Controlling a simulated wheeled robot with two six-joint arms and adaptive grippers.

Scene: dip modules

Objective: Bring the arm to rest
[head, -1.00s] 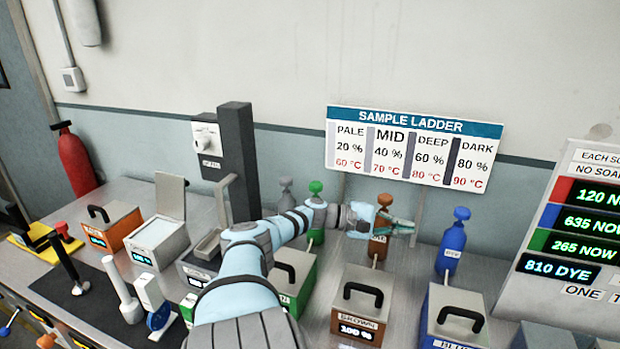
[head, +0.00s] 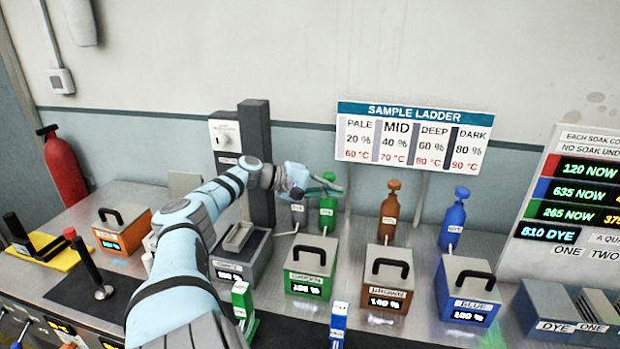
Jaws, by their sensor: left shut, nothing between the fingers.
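My left arm (head: 180,238) reaches in from the bottom left over the bench. Its gripper (head: 333,187) is shut and empty, held in the air in front of the green bottle (head: 328,213) and the grey bottle (head: 299,213), partly covering both. I cannot tell if it touches either bottle. My right gripper is not in view.
Lidded boxes labelled green (head: 311,264), brown (head: 389,278) and blue (head: 467,291) stand along the bench. A brown bottle (head: 389,215) and blue bottle (head: 455,220) stand behind. A dark post (head: 257,150) rises beside the arm. The sample ladder sign (head: 413,137) hangs behind.

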